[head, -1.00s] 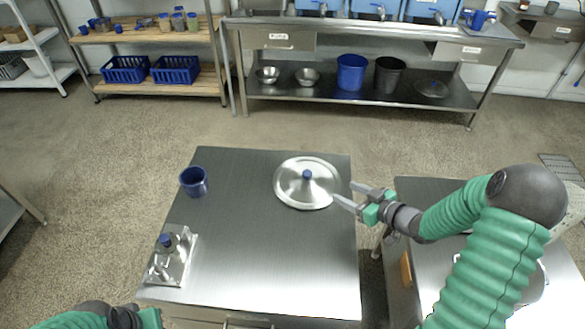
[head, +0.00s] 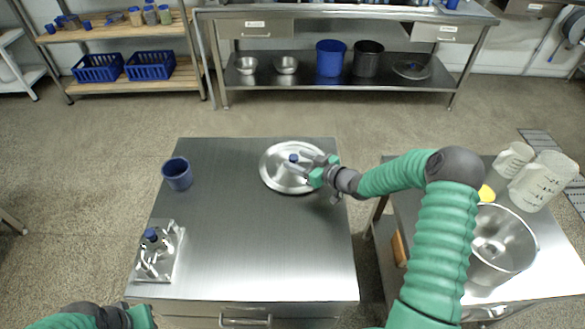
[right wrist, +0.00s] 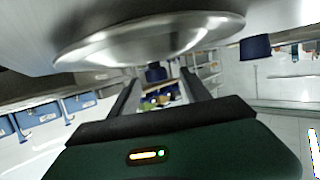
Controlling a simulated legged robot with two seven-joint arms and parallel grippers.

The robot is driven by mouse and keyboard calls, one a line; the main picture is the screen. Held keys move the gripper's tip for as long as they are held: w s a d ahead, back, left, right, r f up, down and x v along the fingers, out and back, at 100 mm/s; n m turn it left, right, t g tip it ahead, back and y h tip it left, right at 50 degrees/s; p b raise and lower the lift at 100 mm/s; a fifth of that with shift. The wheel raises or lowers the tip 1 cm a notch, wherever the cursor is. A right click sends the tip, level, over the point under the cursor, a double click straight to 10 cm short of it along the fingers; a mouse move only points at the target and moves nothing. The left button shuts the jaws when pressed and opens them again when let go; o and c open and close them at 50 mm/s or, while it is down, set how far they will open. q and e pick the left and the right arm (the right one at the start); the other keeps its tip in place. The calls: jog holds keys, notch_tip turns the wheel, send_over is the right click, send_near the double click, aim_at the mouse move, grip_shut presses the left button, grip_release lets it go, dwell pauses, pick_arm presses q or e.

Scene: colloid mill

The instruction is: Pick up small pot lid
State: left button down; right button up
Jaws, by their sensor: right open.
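A round steel pot lid (head: 273,173) with a blue knob (head: 293,158) lies on the far right part of the steel table (head: 240,240). My right gripper (head: 299,162) is open over the lid, reaching in from the right with its fingertips at the knob. In the right wrist view the lid (right wrist: 150,45) fills the top of the picture. The blue knob (right wrist: 155,72) shows between the two open fingers (right wrist: 158,85), with no clear contact. My left gripper (head: 140,316) is only partly in view at the bottom left, and its fingers are hidden.
A blue cup (head: 177,174) stands at the table's far left. A steel device with a blue knob (head: 158,252) is at the near left. A steel pot (head: 500,245) and measuring jugs (head: 543,182) stand on the right table. Another lid (head: 411,70) lies on the back bench's lower shelf.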

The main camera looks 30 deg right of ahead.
jog(key=shift+w+d+f, duration=0.15)
jog(key=shift+w+f, duration=0.2)
jog(key=shift+w, duration=0.4)
jog(key=shift+s+r, duration=0.1)
jog(key=shift+c, duration=0.5)
jog(key=shift+a+r, duration=0.1)
jog(key=shift+a, duration=0.1)
jog(key=c, duration=1)
jog(key=shift+d, duration=0.1)
grip_shut()
